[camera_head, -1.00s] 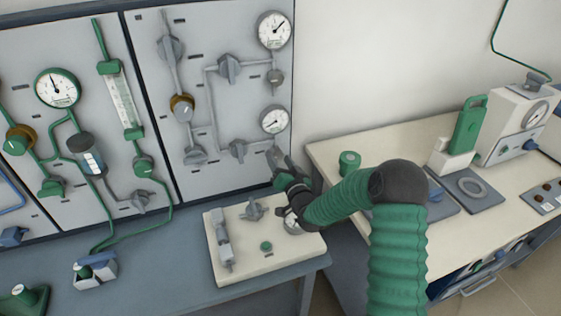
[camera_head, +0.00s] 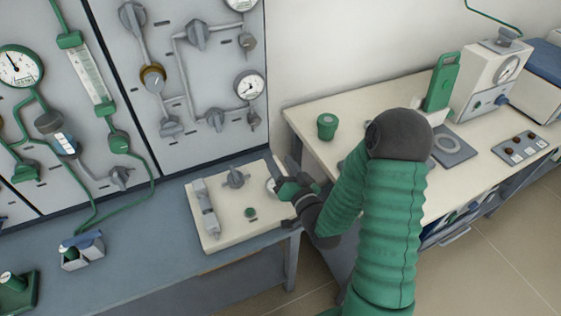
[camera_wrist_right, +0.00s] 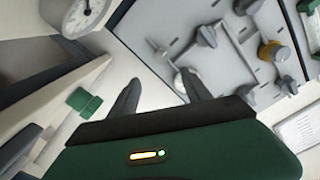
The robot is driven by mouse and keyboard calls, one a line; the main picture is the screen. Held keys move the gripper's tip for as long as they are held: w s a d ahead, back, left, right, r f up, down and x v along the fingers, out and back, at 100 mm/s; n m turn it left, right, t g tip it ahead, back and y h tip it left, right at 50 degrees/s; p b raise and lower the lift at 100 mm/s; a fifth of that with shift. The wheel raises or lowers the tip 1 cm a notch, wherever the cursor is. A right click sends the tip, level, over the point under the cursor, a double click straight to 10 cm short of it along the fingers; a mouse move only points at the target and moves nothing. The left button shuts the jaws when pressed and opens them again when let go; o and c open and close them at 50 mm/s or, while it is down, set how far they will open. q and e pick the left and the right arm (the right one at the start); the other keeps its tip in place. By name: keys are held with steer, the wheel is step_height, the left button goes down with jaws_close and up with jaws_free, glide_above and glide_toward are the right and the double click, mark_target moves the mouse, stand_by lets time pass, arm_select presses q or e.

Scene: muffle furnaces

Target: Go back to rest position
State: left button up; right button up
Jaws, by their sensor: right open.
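My right gripper (camera_head: 286,178) is open and empty in the head view. It hangs over the right edge of a cream panel box (camera_head: 218,232) on the blue-grey bench, partly covering the box's round gauge. In the right wrist view its two dark fingers (camera_wrist_right: 160,92) stand apart with nothing between them. My green sleeved right arm fills the lower right middle of the head view. My left gripper does not show in either view.
A wall panel (camera_head: 190,90) with gauges, valves and pipes stands behind the bench. A cream table (camera_head: 400,125) on the right holds a green cup (camera_head: 327,126), a green-handled device (camera_head: 442,82) and a grey ring plate (camera_head: 450,146). A gap separates bench and table.

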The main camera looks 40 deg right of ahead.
steer(key=a+f+n+g+y+p, duration=0.1)
steer(key=a+n+g+y+p, duration=0.2)
steer(key=a+n+g+p, duration=0.5)
steer(key=s+a+r+g+p, duration=0.1)
steer(key=s+a+g, duration=0.2)
steer(key=s, duration=0.4)
steer(key=s+a+r+n+g+y+p, duration=0.1)
steer(key=s+a+r+g, duration=0.1)
steer(key=s+a, duration=0.4)
steer(key=shift+s+r+g+p, duration=0.15)
steer(key=shift+s+g+p, duration=0.2)
steer(key=shift+s+g, duration=0.45)
steer(key=shift+a, duration=0.3)
